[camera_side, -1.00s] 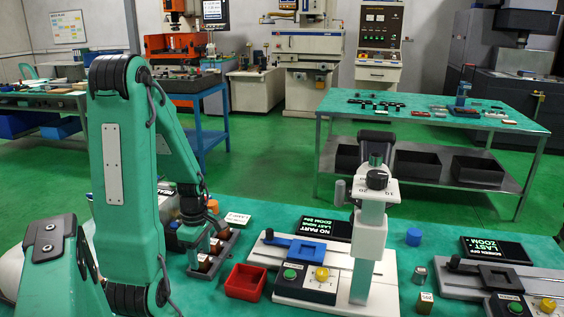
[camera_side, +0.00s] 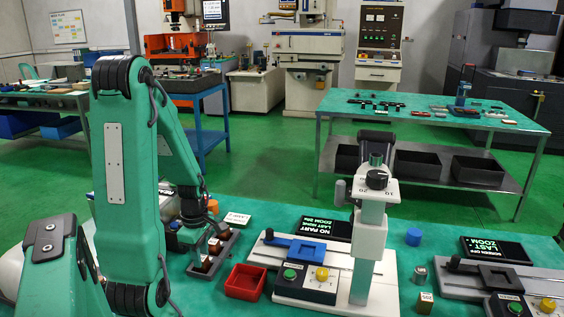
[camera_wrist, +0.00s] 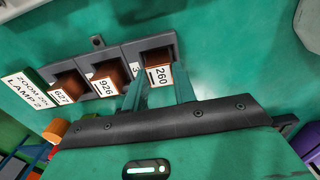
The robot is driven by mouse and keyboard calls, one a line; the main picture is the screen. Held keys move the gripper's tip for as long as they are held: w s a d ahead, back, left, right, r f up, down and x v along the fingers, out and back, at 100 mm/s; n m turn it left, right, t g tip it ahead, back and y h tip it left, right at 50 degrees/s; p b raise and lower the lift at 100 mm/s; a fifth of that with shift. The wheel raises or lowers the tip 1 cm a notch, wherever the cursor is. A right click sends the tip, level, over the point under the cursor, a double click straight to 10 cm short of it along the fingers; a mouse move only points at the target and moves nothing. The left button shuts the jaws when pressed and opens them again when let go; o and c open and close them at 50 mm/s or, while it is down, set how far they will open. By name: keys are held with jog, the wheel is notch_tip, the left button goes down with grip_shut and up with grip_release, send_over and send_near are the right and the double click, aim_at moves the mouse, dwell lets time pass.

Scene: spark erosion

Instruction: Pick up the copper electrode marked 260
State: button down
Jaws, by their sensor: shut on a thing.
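The copper electrode marked 260 (camera_wrist: 157,73) is a brown block with a white label. It sits at the end slot of a dark grey rack (camera_wrist: 146,45) in the wrist view. My gripper (camera_wrist: 160,82) has one finger on each side of this block and is shut on it. In the side view my gripper (camera_side: 204,256) reaches down to the near end of the rack (camera_side: 233,240), where fingers and block are small and partly hidden. Electrodes marked 926 (camera_wrist: 104,78) and 627 (camera_wrist: 66,89) stand in the neighbouring slots.
A white card (camera_side: 237,218) lies beyond the rack's far end. A red tray (camera_side: 245,281) stands close to its right. A measuring stand (camera_side: 368,240) with a blue-jawed fixture (camera_side: 295,250) is farther right. An orange cylinder (camera_side: 213,207) stands behind the rack.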

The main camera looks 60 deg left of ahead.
jog(key=shift+r, duration=0.2)
jog(key=shift+r, duration=1.65)
jog(key=w+d+r, duration=0.4)
jog(key=d+r, duration=0.3)
jog(key=d, duration=0.3)
jog(key=shift+w+d+r, duration=0.15)
jog(key=shift+w+d, duration=0.2)
jog(key=shift+w, duration=0.1)
